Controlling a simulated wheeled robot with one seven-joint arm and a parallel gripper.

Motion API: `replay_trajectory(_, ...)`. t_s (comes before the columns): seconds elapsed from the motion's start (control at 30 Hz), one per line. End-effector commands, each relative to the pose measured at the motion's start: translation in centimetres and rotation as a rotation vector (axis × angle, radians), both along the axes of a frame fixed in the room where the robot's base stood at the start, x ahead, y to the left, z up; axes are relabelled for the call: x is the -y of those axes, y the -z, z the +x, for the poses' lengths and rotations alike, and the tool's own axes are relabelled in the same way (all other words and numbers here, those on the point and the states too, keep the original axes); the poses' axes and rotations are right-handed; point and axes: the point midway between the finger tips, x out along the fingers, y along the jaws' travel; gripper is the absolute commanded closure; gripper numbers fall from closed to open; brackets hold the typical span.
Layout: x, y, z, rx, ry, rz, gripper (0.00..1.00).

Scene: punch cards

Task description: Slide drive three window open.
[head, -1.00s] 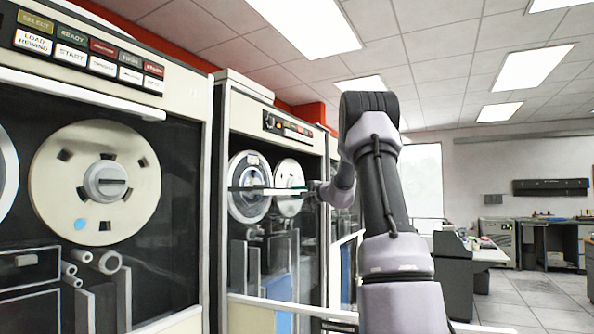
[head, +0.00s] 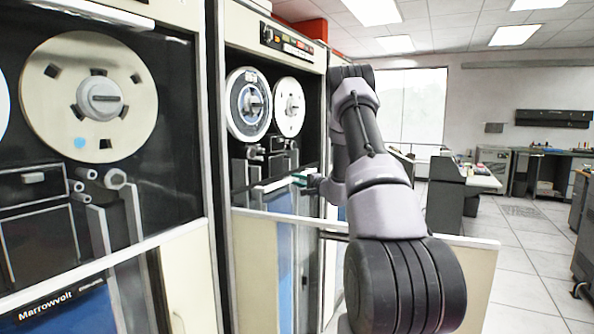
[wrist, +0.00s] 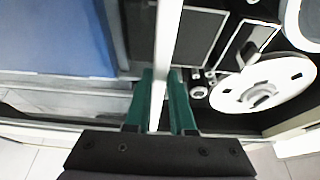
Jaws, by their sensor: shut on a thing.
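In the head view, the tape drive that my gripper (head: 300,178) is at stands in the middle, with two reels (head: 270,103) behind its open front. Its window's pale top edge (head: 258,186) runs across the front below the reels. My gripper is shut on this edge. In the wrist view, the green fingers (wrist: 160,105) close on both sides of the white window edge (wrist: 166,45). The window pane below the edge is hard to make out. No drive number is readable.
Another tape drive with a large reel (head: 88,97) stands close on the left, marked Marrowvolt. Desks (head: 460,185) stand at the back right, with open tiled floor (head: 520,270) on the right.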

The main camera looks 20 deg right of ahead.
Motion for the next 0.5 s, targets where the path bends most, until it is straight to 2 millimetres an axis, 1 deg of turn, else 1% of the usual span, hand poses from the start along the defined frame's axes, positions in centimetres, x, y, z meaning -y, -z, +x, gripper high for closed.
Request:
replay_trajectory(0.03,0.01,0.38,-0.02,-0.002,0.0,-0.001,1.0)
replay_trajectory(0.13,0.01,0.67,-0.01,-0.002,0.0,-0.001,1.0)
replay_trajectory(0.47,0.0,0.65,0.01,-0.001,0.0,0.0,1.0)
replay_trajectory(0.5,0.0,0.64,0.01,-0.001,0.0,0.0,0.62)
